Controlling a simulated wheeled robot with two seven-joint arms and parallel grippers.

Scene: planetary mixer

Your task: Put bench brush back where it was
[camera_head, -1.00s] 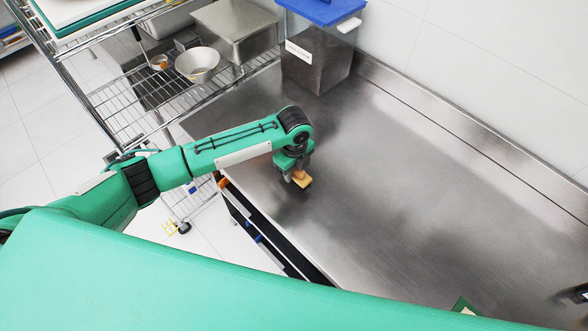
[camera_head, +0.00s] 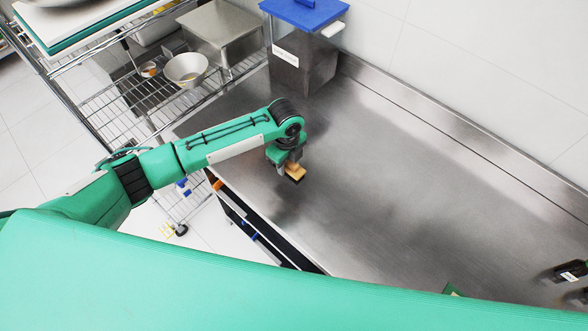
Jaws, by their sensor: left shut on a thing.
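The bench brush (camera_head: 295,172) shows as a small tan wooden block with dark bristles below it. My left gripper (camera_head: 289,162) is shut on it, over the left part of the steel counter (camera_head: 400,190). The gripper points down, and its fingers and my wrist hide much of the brush. I cannot tell whether the bristles touch the counter.
A clear bin with a blue lid (camera_head: 304,60) stands at the counter's back left. Mid-counter is clear.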

